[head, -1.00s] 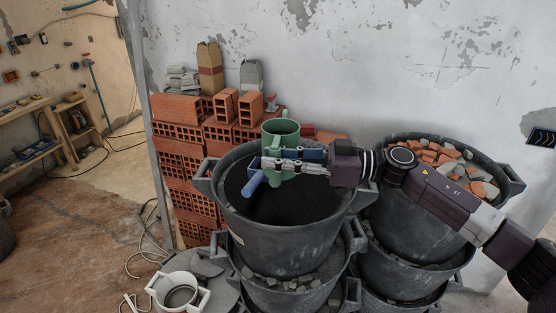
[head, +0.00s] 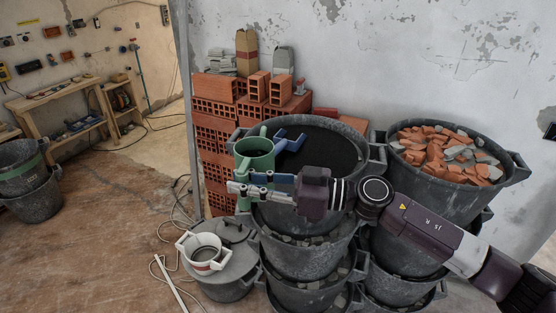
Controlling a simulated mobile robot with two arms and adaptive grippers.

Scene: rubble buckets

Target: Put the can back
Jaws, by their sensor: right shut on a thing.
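The green can (head: 254,150) is upright, with an open top and a blue forked part (head: 289,139) that seems to belong to it. My right gripper (head: 250,183) is shut on the lower part of the can. It holds it at the left rim of the front bucket filled with dark material (head: 322,137). The can's lower end is partly hidden by the fingers, and I cannot tell whether it touches the rim. My left gripper is out of view.
A bucket of brick rubble (head: 436,190) stands to the right. Stacked bricks (head: 212,108) are behind. A white two-handled pot (head: 205,250) sits on a lidded grey bucket (head: 222,289) at lower left. Cables lie on the floor. Open floor and a wooden bench (head: 62,97) are further left.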

